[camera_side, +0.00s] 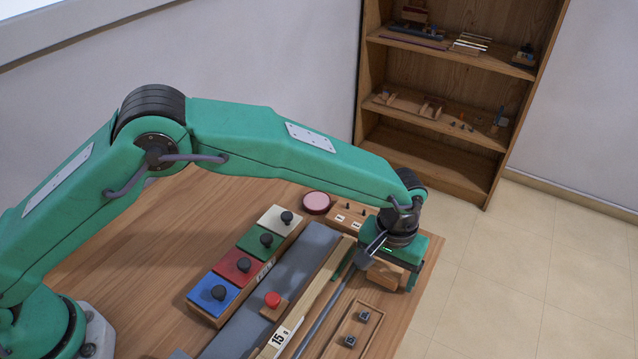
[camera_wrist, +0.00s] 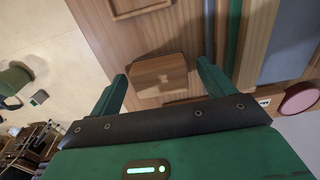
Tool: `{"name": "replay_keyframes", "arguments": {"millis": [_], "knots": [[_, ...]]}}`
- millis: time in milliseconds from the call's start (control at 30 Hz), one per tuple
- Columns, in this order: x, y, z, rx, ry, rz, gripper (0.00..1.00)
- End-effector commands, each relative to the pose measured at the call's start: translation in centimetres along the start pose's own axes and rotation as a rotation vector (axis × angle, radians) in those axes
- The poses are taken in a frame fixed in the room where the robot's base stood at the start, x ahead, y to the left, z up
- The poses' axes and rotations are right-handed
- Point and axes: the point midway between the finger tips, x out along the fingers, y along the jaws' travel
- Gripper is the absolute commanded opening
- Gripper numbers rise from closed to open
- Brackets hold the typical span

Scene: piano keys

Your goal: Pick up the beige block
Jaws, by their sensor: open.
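The beige block (camera_wrist: 158,74) is a wooden block with rounded edges, on the wooden table. In the wrist view it lies between the two fingers of my gripper (camera_wrist: 161,70), with a narrow gap on each side. My gripper is open and holds nothing. In the side view my gripper (camera_side: 380,274) is low over the table's right end, and the block (camera_side: 386,272) shows partly beneath it. The gripper hides part of the block there. I cannot tell how far down beside the block the fingertips reach.
A framed tray (camera_side: 352,335) with two small dark pieces lies in front. Left of my gripper are a long pale wooden strip (camera_side: 318,290), a grey strip (camera_side: 290,262), a red button (camera_side: 272,299) and coloured knobbed blocks (camera_side: 238,265). A pink disc (camera_side: 316,202) is behind. The table's right edge is close.

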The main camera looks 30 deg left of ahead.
Motion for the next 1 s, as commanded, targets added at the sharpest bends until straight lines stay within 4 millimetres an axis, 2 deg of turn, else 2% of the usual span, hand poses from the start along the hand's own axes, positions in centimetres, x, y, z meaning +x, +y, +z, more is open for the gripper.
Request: {"name": "replay_keyframes", "arguments": {"millis": [33,267,667,867,1000], "knots": [[0.0,0.0,0.0,0.000,0.000,0.000,0.78],[0.0,0.0,0.0,0.000,0.000,0.000,0.33],[-0.4,0.0,0.0,0.000,0.001,0.001,0.33],[-2.0,0.1,-0.1,0.000,0.002,0.002,0.33],[-4.1,0.1,-0.1,0.000,0.004,0.003,0.33]]}}
